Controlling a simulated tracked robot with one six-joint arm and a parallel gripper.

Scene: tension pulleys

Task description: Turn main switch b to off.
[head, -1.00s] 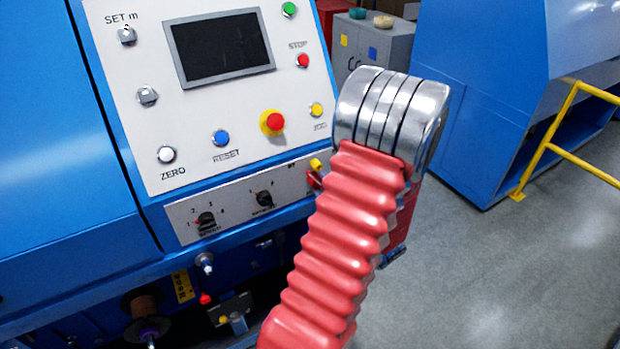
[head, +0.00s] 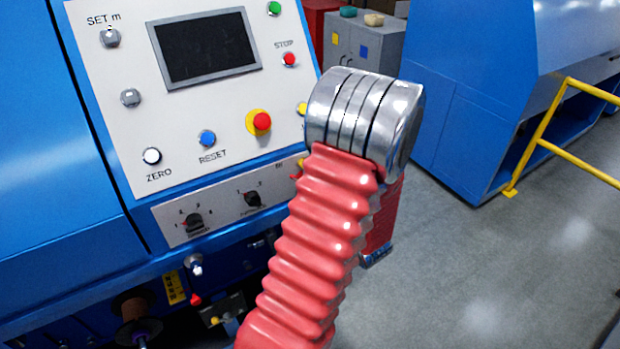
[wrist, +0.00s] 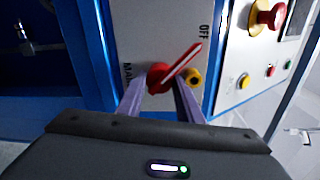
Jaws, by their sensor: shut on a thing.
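The main switch (wrist: 160,78) is a red rotary knob with a long red pointer on a pale panel. In the wrist view, the pointer slants up and right, towards the printed OFF label and away from the MAIN lettering at the left. My gripper (wrist: 158,90) is at the switch, its two fingers on either side of the red knob and shut on it. The fingertips partly cover the knob's lower part. In the head view, only a small red part of the switch (head: 297,176) shows beside my arm, which hides the gripper.
A red emergency button (head: 261,121) and several other buttons are on the panel above. Black selectors (head: 193,222) are to the left. A yellow rail (head: 545,130) stands at the right, with open floor before it.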

